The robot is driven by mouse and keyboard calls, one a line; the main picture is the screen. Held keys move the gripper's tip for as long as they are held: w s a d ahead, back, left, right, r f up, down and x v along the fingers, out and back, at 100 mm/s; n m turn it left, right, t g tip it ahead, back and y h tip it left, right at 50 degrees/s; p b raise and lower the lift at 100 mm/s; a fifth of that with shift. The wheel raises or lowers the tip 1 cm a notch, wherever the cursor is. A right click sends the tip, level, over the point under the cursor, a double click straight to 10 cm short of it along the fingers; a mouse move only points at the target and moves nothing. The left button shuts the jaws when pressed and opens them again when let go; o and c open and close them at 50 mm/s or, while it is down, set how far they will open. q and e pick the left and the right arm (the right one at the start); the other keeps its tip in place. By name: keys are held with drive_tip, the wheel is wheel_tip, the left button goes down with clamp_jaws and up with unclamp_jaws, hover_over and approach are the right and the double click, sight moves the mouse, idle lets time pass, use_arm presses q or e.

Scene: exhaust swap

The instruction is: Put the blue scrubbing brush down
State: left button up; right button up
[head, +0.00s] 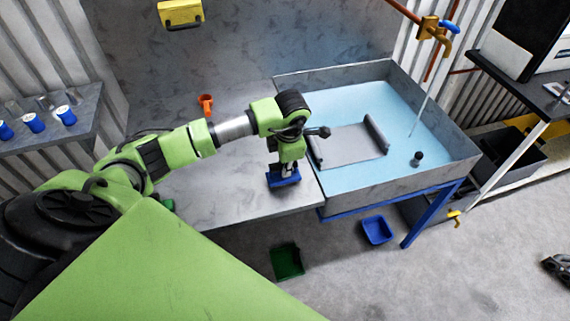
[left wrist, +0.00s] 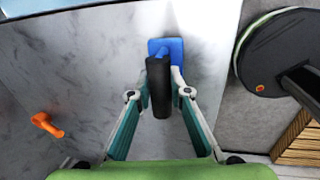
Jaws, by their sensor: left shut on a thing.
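The blue scrubbing brush (head: 284,181) is at the right end of the grey counter, just left of the sink basin. In the left wrist view its blue head (left wrist: 168,47) lies beyond a dark upright handle (left wrist: 158,90). My left gripper (head: 287,168) points down above the brush. In the left wrist view the fingers of my left gripper (left wrist: 160,88) are closed on the handle from both sides. The brush head is at or very near the counter surface; I cannot tell whether it touches. My right gripper is not in view.
The sink basin (head: 470,157) holds water and a grey rack (head: 348,146). An orange object (head: 205,103) stands on the counter (head: 220,195) farther back. Blue (head: 377,230) and green (head: 287,261) bins stand on the floor.

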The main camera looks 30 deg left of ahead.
sight(287, 179)
use_arm(q)
drive_tip(key=o, duration=1)
drive_tip(key=shift+r+p, duration=0.25)
drive_tip(key=shift+p, duration=0.1)
drive_tip(key=shift+r+b, duration=0.35)
drive_tip(key=shift+s+d+r+b, duration=0.3)
drive_tip(key=shift+r+b, duration=0.15)
drive_tip(key=shift+r, duration=1.35)
drive_tip(key=shift+s+d+r+b, duration=0.3)
drive_tip(key=shift+r+b, duration=0.1)
drive_tip(key=shift+r, duration=1.45)
drive_tip(key=shift+s+d+r+b, duration=0.25)
drive_tip(key=shift+r+b, duration=0.2)
drive_tip(key=shift+r, duration=1.35)
